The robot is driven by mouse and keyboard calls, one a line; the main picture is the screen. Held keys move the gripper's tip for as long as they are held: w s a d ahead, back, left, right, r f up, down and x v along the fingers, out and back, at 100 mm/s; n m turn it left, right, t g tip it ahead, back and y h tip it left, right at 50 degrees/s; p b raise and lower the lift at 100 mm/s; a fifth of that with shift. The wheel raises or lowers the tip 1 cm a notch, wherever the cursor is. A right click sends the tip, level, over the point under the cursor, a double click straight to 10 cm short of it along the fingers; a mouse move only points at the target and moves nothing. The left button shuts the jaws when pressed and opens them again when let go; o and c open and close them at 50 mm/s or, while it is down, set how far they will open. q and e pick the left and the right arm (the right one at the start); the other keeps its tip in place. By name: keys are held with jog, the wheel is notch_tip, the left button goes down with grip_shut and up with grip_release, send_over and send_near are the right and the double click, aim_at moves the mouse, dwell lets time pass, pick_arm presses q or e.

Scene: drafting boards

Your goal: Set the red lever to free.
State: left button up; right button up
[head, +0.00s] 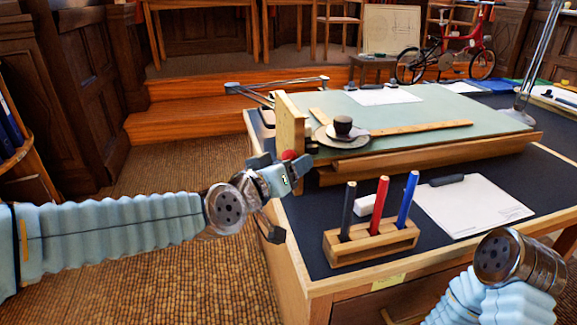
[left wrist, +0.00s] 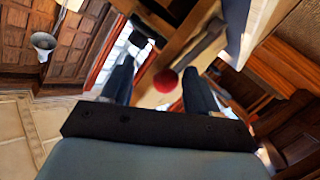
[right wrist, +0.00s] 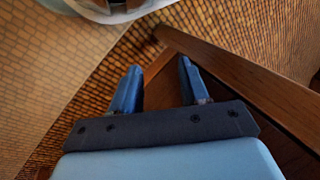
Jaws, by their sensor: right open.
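The red lever's round knob (head: 289,155) shows at the left side of the drafting board (head: 420,105), low beside a wooden end panel (head: 291,125). Its arm and any markings are hidden or too small to read. My left gripper (head: 280,172) is at the knob. In the left wrist view the red knob (left wrist: 165,80) sits between the two spread fingers of my left gripper (left wrist: 158,68), with a gap on each side. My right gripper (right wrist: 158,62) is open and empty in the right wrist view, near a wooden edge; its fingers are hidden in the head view.
A wooden pen holder (head: 370,244) with black, red and blue pens stands near the desk's front edge. A clipboard (head: 475,205) lies right of it. Floor at left is clear.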

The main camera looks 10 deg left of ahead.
pick_arm(q)
jog(key=v, duration=1.4)
pick_arm(e)
jog(key=shift+r, duration=0.2)
pick_arm(q)
jog(key=shift+w, duration=0.1)
jog(key=shift+c, duration=0.3)
